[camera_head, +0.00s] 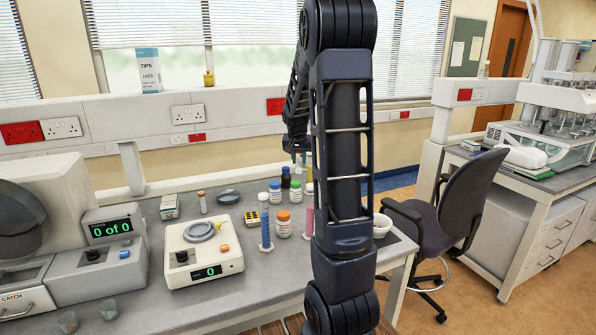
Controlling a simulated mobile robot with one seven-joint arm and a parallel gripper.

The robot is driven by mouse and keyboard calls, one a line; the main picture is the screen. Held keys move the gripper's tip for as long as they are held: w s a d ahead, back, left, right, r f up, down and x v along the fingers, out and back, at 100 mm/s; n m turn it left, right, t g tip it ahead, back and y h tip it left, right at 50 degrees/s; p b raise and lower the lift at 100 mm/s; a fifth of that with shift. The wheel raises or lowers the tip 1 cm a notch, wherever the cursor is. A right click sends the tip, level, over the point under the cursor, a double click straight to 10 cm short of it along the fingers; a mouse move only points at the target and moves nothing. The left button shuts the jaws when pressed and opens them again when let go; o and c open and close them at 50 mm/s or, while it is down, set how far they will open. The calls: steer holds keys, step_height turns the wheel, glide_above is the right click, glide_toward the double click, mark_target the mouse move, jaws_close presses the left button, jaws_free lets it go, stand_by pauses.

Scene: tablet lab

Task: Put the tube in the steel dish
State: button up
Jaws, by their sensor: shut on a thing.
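My gripper (299,159) hangs over the back part of the bench, small and partly hidden by my own arm. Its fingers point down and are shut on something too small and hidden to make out. A grey steel dish (228,196) lies on the bench to the left of my gripper. A small upright white tube-like container with a red cap (202,203) stands left of the dish, apart from it. I cannot tell whether the task's tube is this container or the thing in my gripper.
A balance (202,262) with a round pan stands in front of the dish. A blue cylinder (265,229), a pink cylinder (309,220) and several capped bottles stand to the right. A white bowl (382,228) is near the bench's right end. My arm blocks part of the view.

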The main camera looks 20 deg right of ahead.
steer(key=shift+w+r, duration=0.15)
steer(key=shift+r, duration=0.2)
steer(key=w+a+r, duration=0.1)
steer(key=w+a, duration=0.9)
steer(key=w, duration=0.3)
glide_above(229, 198)
steer(key=shift+m, duration=0.3)
step_height(229, 198, down, 20)
steer(key=shift+f, duration=0.1)
steer(key=o, duration=0.9)
steer(key=shift+f, duration=0.1)
steer(key=shift+o, duration=0.2)
